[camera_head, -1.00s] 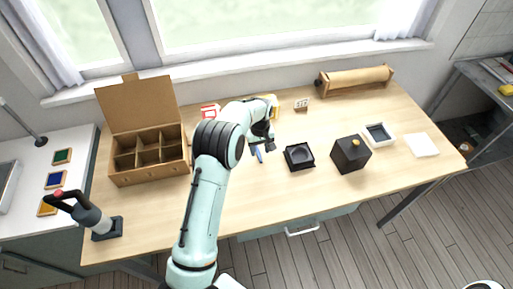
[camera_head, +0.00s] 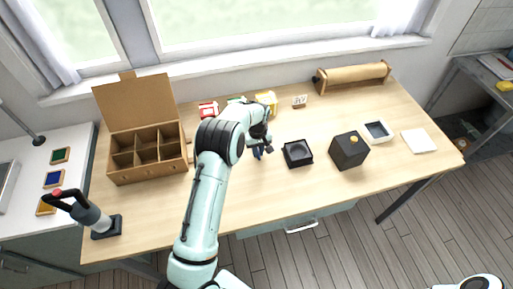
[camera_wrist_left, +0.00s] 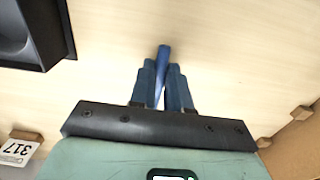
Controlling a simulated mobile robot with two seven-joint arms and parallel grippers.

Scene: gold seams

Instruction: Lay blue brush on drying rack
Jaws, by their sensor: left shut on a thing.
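My left gripper (camera_head: 258,152) is over the middle of the wooden table, left of the black square dish (camera_head: 298,153). In the left wrist view its two dark blue fingers (camera_wrist_left: 163,82) are shut on the blue brush (camera_wrist_left: 163,56). One rounded blue end of the brush sticks out past the fingertips; the rest is hidden between the fingers. A wooden piece with small pegs (camera_wrist_left: 296,140) shows at the lower right of the wrist view; I cannot tell if it is the drying rack. In the head view my left arm covers that area. My right gripper is not in view.
An open compartment box (camera_head: 147,152) stands at the left. A black block (camera_head: 348,151), a white tray (camera_head: 378,132) and a white pad (camera_head: 419,141) lie to the right. A number card (camera_head: 300,102) and a paper roll (camera_head: 352,77) stand behind. The table's front middle is clear.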

